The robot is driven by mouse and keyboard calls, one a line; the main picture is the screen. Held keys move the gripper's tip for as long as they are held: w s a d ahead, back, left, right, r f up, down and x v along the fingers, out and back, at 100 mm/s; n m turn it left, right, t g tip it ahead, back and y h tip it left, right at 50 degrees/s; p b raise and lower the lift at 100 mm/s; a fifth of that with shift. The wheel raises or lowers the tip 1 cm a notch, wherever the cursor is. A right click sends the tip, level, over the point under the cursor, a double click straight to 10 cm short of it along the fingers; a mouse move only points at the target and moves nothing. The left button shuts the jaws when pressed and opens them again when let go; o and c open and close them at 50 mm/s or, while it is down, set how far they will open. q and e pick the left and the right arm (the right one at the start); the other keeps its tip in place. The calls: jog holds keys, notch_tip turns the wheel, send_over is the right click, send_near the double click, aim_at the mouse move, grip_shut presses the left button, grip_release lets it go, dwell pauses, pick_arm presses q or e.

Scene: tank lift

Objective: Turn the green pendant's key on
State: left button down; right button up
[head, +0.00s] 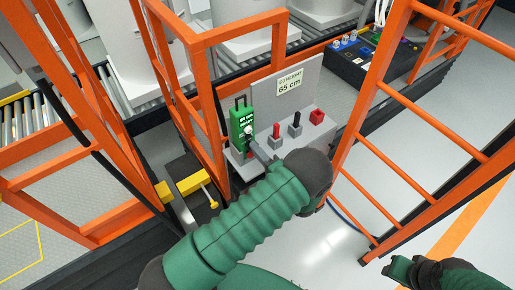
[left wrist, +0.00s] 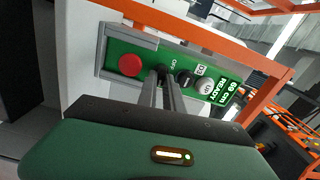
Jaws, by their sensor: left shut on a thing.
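The green pendant (head: 243,121) stands upright at the left end of a grey console. In the left wrist view its green face (left wrist: 121,45) carries a red button (left wrist: 130,65), a black key (left wrist: 161,70) beside an OFF label, a black knob (left wrist: 184,79) and a pale button (left wrist: 206,87). A lit label (left wrist: 224,92) reads READY with a cm figure. My left gripper (head: 254,147) reaches the pendant's lower face; in the wrist view its fingers (left wrist: 160,84) are shut on the key, hiding part of it. My right gripper (head: 397,268) is low at the right, away from the pendant.
The console (head: 305,136) also holds a red-handled lever (head: 276,131), a black-handled lever (head: 296,121) and a red block (head: 317,117). A sign (head: 290,83) behind reads 65 cm. Orange frames (head: 196,100) and an orange ladder-like rail (head: 394,161) flank it. Open floor (head: 440,175) lies right.

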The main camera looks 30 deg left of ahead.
pick_arm(q)
jog(key=shift+s+a+f+m, duration=0.1)
jog(key=shift+m, duration=0.4)
